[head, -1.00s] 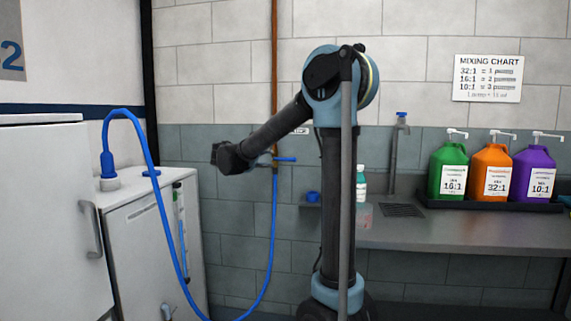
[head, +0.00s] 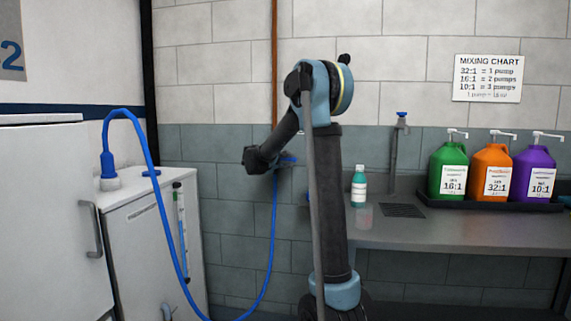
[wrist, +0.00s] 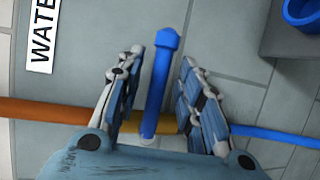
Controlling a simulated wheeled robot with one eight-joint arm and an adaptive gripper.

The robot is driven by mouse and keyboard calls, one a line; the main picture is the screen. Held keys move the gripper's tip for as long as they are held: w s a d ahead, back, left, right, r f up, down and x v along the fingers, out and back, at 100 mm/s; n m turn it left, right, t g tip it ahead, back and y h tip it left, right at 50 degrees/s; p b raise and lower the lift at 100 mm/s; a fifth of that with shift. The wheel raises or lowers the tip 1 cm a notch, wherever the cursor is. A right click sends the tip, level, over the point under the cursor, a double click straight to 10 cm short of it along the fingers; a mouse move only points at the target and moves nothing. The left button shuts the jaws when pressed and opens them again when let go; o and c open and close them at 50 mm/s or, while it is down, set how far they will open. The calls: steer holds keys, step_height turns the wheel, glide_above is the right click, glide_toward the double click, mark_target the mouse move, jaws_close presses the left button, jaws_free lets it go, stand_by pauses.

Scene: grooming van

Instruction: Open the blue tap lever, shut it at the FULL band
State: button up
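The blue tap lever (wrist: 158,85) lies between the two fingers of my gripper (wrist: 162,57) in the wrist view. The fingers are apart, one on each side, with visible gaps. The lever stands crosswise to the copper pipe (wrist: 40,110) and blue hose (wrist: 270,136). In the head view, the lever (head: 288,159) is partly hidden by my gripper. The hose (head: 272,235) loops down and over to a blue fitting on the white tank (head: 140,225). A narrow gauge (head: 181,225) with coloured marks is on the tank's front; its FULL band is too small to read.
A "WATE" label (wrist: 43,38) and a blue cup-like thing (wrist: 300,15) flank the lever. A counter (head: 450,235) at right holds a teal bottle (head: 359,188) and green, orange and purple jugs. A white cabinet (head: 45,210) stands at left.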

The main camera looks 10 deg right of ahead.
steer(key=shift+w+d+f, duration=0.1)
steer(key=shift+w+d, duration=0.25)
jaws_close()
steer(key=shift+a, duration=0.15)
